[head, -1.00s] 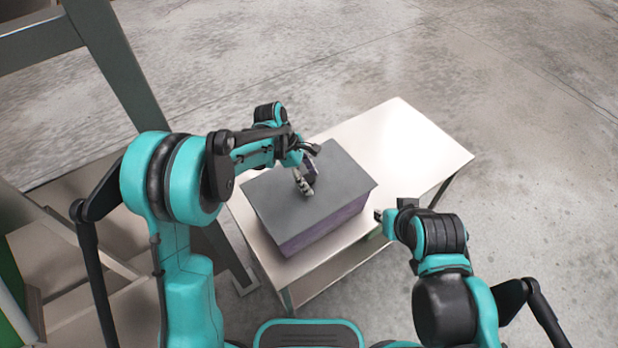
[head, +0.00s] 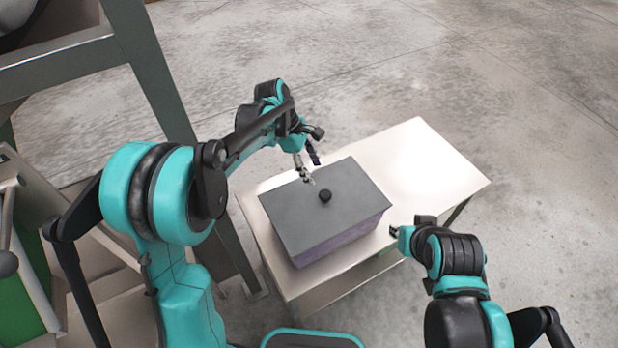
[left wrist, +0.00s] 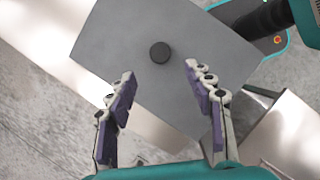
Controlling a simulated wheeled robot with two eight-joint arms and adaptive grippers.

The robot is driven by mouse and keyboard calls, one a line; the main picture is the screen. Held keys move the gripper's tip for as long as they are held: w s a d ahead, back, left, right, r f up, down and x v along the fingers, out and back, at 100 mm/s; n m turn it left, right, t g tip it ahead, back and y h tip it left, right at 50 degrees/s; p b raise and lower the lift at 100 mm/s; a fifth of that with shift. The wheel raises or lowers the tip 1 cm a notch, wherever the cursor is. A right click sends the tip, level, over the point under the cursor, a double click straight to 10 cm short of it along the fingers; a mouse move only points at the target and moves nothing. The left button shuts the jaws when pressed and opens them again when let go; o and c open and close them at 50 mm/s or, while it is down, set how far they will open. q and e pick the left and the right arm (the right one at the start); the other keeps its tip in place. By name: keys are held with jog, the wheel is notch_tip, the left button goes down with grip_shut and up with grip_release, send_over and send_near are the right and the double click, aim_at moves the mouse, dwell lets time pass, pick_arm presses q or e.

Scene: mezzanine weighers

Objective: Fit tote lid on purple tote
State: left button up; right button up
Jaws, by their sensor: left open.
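The grey tote lid (head: 300,210) lies on top of the purple tote (head: 340,238) and covers its opening; from here it looks level. A round black knob (head: 325,196) stands at the lid's middle. The tote stands on the table, and only its purple sides show under the lid. My left gripper (head: 311,170) is open and empty above the lid's far edge, apart from the knob. In the left wrist view its fingers (left wrist: 160,82) are spread, with the knob (left wrist: 160,53) beyond their tips. My right arm shows at the right; its gripper (head: 397,232) is beside the table, its jaws unclear.
The pale table (head: 425,165) has clear room to the right of the tote. A grey metal frame (head: 150,75) stands at the left, close to my left arm. Bare concrete floor lies behind and to the right.

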pick_arm(q)
jog(key=s+a+r+m+t+y, duration=0.2)
jog(key=s+a+m+t, duration=0.2)
jog(key=s+a+m, duration=0.2)
jog(key=s+a+r+m+t+y, duration=0.2)
jog(key=s+a+m, duration=0.5)
jog(key=s, duration=0.7)
jog(key=r+m+t, duration=0.1)
jog(key=m+t, duration=0.1)
jog(key=shift+s+a+r+m+y, duration=0.2)
jog(key=shift+s+r+m+y, duration=0.1)
jog(key=shift+r+m, duration=0.1)
notch_tip(320, 180, down, 4)
jog(key=b, duration=0.3)
jog(key=shift+r, duration=0.25)
